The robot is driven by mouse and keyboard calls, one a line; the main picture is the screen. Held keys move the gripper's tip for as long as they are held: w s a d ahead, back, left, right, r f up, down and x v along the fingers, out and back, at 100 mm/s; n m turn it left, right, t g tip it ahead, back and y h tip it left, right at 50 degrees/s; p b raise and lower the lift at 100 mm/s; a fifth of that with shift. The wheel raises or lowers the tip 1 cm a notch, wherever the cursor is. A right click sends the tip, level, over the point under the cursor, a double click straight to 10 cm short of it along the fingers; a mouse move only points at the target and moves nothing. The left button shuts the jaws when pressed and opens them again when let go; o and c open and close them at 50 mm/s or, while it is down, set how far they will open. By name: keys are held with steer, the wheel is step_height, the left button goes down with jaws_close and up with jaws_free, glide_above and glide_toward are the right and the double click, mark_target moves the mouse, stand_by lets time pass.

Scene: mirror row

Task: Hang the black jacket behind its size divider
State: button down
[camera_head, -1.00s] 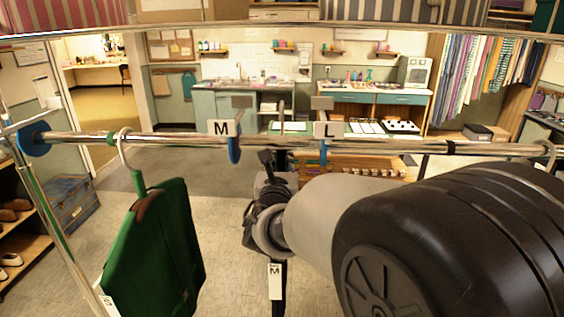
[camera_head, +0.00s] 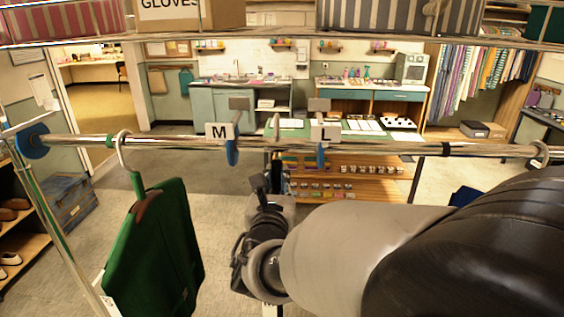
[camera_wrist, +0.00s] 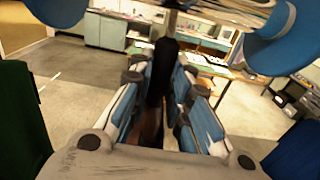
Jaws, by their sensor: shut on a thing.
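My gripper (camera_head: 262,190) is below the rail (camera_head: 380,148), between the M divider (camera_head: 219,132) and the L divider (camera_head: 325,131). In the wrist view my gripper (camera_wrist: 160,80) is shut on the dark neck of the black jacket's hanger (camera_wrist: 162,65). A pale hook (camera_head: 277,126) rises at the rail between the dividers; I cannot tell whether it rests on the rail. The jacket itself is mostly hidden behind my arm; a bit of white tag (camera_head: 270,311) shows at the bottom edge. The dividers' blue discs flank the top of the wrist view.
A green jacket (camera_head: 155,250) hangs left of the M divider, and also shows at the wrist view's left edge (camera_wrist: 20,120). A blue garment (camera_head: 465,196) shows partly behind my arm at right. A shelf with a gloves box (camera_head: 190,14) runs above the rail.

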mark_target(277, 191)
steer(key=shift+s+r, duration=0.15)
steer(key=shift+s, duration=0.25)
steer(key=shift+s+f, duration=0.15)
steer(key=shift+f, duration=0.1)
step_height(277, 191, down, 3)
steer(key=b, duration=0.3)
steer(key=shift+b, duration=0.35)
steer(key=shift+f, duration=0.1)
steer(key=c, duration=1.4)
jaws_free()
steer(key=o, duration=0.6)
